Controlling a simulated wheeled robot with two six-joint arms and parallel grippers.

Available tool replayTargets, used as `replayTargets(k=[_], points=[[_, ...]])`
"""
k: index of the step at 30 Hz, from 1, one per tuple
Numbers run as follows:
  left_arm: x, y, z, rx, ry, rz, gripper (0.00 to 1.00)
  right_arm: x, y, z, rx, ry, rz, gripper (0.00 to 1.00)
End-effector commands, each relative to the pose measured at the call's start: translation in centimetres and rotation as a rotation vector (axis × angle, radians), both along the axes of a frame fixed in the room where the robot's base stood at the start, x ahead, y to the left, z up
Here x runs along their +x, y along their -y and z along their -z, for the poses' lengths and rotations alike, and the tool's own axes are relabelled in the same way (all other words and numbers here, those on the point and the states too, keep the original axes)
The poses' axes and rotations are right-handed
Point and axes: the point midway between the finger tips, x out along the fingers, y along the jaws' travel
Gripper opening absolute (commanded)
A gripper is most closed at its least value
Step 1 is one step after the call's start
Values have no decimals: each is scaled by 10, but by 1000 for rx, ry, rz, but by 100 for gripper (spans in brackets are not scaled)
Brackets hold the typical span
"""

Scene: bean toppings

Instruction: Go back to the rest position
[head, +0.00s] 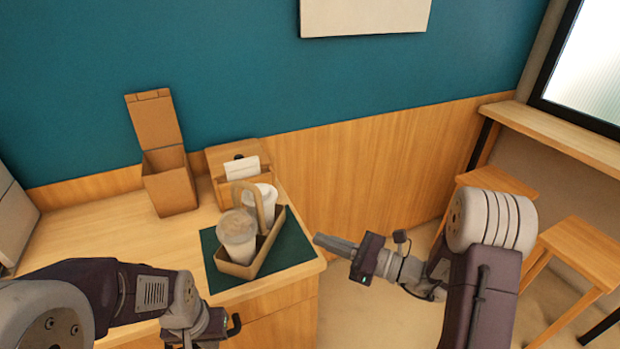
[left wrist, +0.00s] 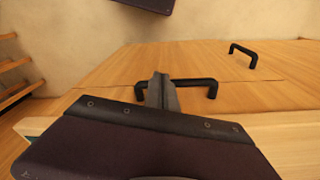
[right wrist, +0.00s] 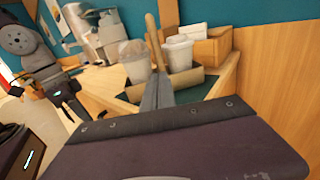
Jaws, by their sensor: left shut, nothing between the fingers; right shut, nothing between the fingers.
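My left gripper (left wrist: 162,92) is shut and empty. In the left wrist view its closed fingers overlap a black drawer handle (left wrist: 205,84) on the wooden cabinet front (left wrist: 120,65); I cannot tell whether they touch it. In the head view the left arm comes in low at the left, its fingers mostly hidden below the counter edge. My right gripper (head: 322,240) is shut and empty, to the right of the counter corner, pointing left. It also shows in the right wrist view (right wrist: 152,100), with its fingers in front of the drink carrier (right wrist: 190,82).
On the wooden counter (head: 85,240), the cardboard carrier (head: 238,268) holds two cups (head: 236,232) on a dark green mat (head: 292,252). An open cardboard box (head: 170,185) and a wooden holder (head: 222,155) stand behind. Stools (head: 580,248) stand at the right.

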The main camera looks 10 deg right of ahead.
Motion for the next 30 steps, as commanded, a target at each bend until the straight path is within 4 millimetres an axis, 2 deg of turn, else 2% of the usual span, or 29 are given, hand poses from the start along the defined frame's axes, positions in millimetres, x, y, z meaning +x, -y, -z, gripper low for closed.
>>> replayTargets(k=[2,5,6,8,9,11,12,13,14,15,17,18,21,25,30], points=[[0,0,-6,0,0,0,0,-1,-6,-8,-1,4,-15,0],[0,0,-28,0,0,0,0,-9,-32,-53,-26,71,-86,0],[0,0,-38,0,0,0,0,-23,-50,-76,-45,109,-153,0],[0,0,-54,0,0,0,0,-65,-82,-96,-126,150,-327,0],[0,0,-63,0,0,0,0,-101,-97,-95,-228,172,-468,0],[0,0,-75,0,0,0,0,-155,-101,-79,-428,220,-688,0],[0,0,-81,0,0,0,0,-185,-91,-61,-581,265,-827,0],[0,0,-84,0,0,0,0,-202,-78,-48,-696,305,-922,0],[0,0,-87,0,0,0,0,-214,-61,-34,-812,350,-1012,0],[0,0,-90,0,0,0,0,-223,-36,-18,-964,419,-1121,0],[0,0,-92,0,0,0,0,-223,3,2,-1175,529,-1255,0],[0,0,-92,0,0,0,0,-216,27,12,-1296,603,-1328,0],[0,0,-88,0,0,0,0,-192,71,28,-1520,762,-1460,0],[0,0,-88,0,0,0,0,-163,92,30,-1674,910,-1523,0],[0,0,-88,0,0,0,0,-156,93,30,-1698,936,-1514,0]])
